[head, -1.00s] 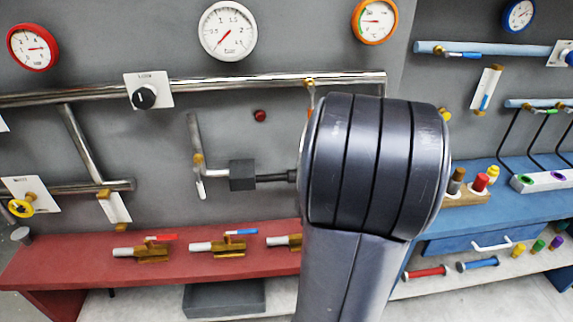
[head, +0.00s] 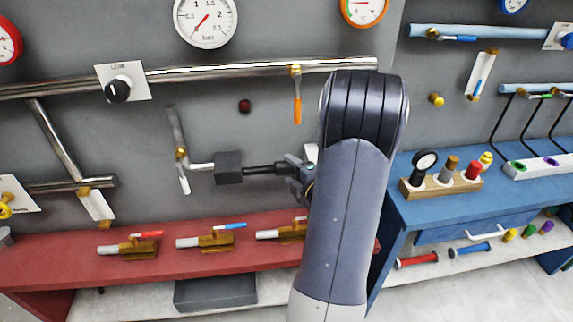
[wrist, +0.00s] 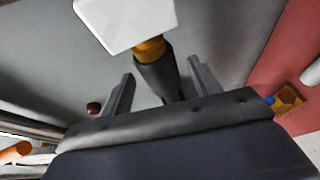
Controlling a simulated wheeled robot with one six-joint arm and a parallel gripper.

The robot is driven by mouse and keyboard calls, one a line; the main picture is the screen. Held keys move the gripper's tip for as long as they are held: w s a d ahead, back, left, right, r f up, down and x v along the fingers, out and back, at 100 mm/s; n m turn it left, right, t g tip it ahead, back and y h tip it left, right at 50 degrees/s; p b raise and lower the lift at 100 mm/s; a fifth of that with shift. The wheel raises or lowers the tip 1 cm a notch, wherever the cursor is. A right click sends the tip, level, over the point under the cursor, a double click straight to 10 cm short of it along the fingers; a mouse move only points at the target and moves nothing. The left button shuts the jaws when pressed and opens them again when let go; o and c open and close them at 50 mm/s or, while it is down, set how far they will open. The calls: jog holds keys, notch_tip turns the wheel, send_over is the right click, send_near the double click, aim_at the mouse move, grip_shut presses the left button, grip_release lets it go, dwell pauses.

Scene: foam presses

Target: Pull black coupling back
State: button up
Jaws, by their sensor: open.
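The black coupling (wrist: 157,76) is a dark tapered sleeve against a brass fitting (wrist: 150,48) on a white plate (wrist: 125,18) in the wrist view. My gripper (wrist: 161,74) is open, with one finger on each side of the coupling; I cannot tell whether either finger touches it. In the head view my gripper (head: 298,178) is at the right end of a black rod (head: 264,169) that comes out of a dark grey block (head: 228,168). There the coupling is mostly hidden by my gripper and arm.
A silver pipe (head: 200,72) with an orange-handled valve (head: 297,108) runs above. A red bench (head: 65,250) with several brass valves lies below. A blue bench (head: 425,210) with a wooden block of parts (head: 440,189) stands to the right. A red button (head: 244,106) is on the wall.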

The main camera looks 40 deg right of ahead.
jog(key=shift+p+x, duration=0.3)
jog(key=shift+x, duration=1.15)
grip_shut()
